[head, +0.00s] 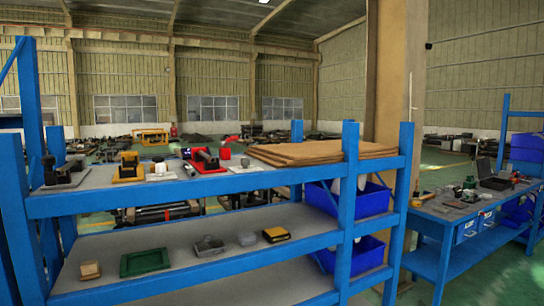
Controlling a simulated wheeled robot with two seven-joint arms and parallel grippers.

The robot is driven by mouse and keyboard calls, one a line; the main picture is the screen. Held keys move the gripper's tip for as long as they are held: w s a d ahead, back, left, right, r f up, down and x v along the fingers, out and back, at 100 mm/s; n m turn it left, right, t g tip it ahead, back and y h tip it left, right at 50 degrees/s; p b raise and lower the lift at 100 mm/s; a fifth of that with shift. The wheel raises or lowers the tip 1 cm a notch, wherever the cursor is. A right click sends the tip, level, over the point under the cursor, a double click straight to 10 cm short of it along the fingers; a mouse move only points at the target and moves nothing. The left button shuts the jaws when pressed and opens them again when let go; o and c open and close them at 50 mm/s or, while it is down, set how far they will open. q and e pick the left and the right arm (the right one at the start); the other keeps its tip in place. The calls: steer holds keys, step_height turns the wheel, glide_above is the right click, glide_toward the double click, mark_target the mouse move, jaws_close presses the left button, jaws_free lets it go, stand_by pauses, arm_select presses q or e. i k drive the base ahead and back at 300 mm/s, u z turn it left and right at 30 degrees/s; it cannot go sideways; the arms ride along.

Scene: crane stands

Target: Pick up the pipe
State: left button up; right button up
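I cannot make out a pipe for certain among the small items in the head view. Small parts stand along the top deck of the blue shelf rack (115,203). They include a black device (64,171), a yellow and black device (129,168), a small white piece (160,169) and a red and black tool (205,160). Neither of my grippers is in view.
Brown flat sheets (325,151) lie stacked on the rack's top right. The lower deck holds a green frame (145,262) and a yellow-black item (276,234). Blue bins (362,199) sit at the right end. A blue workbench (425,214) with tools stands at right.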

mark_target(212, 160)
steer(key=z, duration=1.7)
steer(key=i, duration=2.05)
steer(key=u, duration=2.55)
